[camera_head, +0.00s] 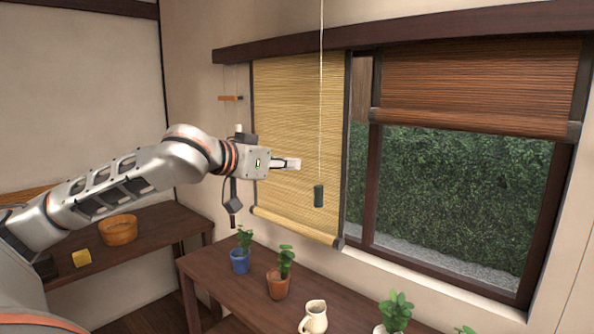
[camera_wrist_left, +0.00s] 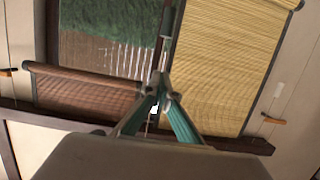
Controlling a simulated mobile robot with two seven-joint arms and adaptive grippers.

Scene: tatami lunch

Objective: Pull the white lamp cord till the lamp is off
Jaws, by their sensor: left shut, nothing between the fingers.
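The white lamp cord (camera_head: 321,110) hangs straight down from above the top of the head view. A dark green cylindrical pull (camera_head: 319,195) is at its lower end. My left gripper (camera_head: 297,163) is shut and empty. In the head view its fingertips point right, just left of the cord and a little above the pull, with a gap in the picture. Its teal fingers also show in the left wrist view (camera_wrist_left: 160,84), close together. I cannot clearly make out the cord there. The lamp is out of view. My right gripper is not in view.
A lowered yellow blind (camera_head: 295,120) hangs behind the gripper, and a brown blind (camera_head: 475,90) is partly raised. A cord with an orange handle (camera_head: 230,98) hangs left. Below, a table (camera_head: 215,275) holds a blue pot (camera_head: 240,262), a terracotta pot (camera_head: 278,284) and a cream jug (camera_head: 313,319).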

